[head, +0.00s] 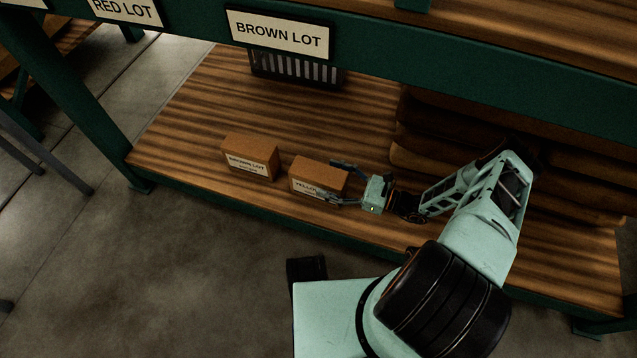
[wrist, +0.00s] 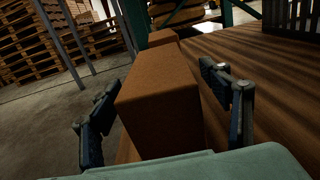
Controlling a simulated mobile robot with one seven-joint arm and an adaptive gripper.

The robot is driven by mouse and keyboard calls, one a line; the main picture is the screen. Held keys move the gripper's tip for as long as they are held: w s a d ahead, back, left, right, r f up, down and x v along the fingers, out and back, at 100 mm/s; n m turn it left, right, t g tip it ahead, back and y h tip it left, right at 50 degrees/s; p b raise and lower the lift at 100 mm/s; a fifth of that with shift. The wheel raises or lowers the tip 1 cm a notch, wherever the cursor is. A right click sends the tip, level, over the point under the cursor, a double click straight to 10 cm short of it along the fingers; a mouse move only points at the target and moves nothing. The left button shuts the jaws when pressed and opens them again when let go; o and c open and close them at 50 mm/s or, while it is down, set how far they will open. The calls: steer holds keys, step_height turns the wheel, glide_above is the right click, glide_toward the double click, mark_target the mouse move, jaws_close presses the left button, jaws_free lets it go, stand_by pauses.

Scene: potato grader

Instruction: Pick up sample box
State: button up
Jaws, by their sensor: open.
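Two brown cardboard boxes sit side by side on the lower wooden shelf. The right box (head: 318,179) has a label starting "YELLO", partly hidden by a finger. The left box (head: 250,157) is labelled "BROWN LOT". My gripper (head: 334,181) is open at the right end of the "YELLO" box, with one finger along its far side and one along its front. In the wrist view, the near box (wrist: 160,98) stands between the open fingers of my gripper (wrist: 165,105), with visible gaps on both sides. The other box (wrist: 163,37) shows behind it.
The lower shelf (head: 190,130) has a green front edge. A dark slatted crate (head: 296,70) stands at the back, under the "BROWN LOT" sign (head: 279,34). Brown stacked sacks or boards (head: 450,130) fill the right rear. An upper green beam (head: 450,70) crosses above.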

mark_target(319, 174)
steer(key=x, duration=0.4)
steer(key=shift+s+b, duration=0.1)
steer(key=shift+b, duration=0.25)
steer(key=shift+r, duration=0.1)
steer(key=shift+c, duration=0.4)
jaws_close()
steer(key=shift+r, duration=0.1)
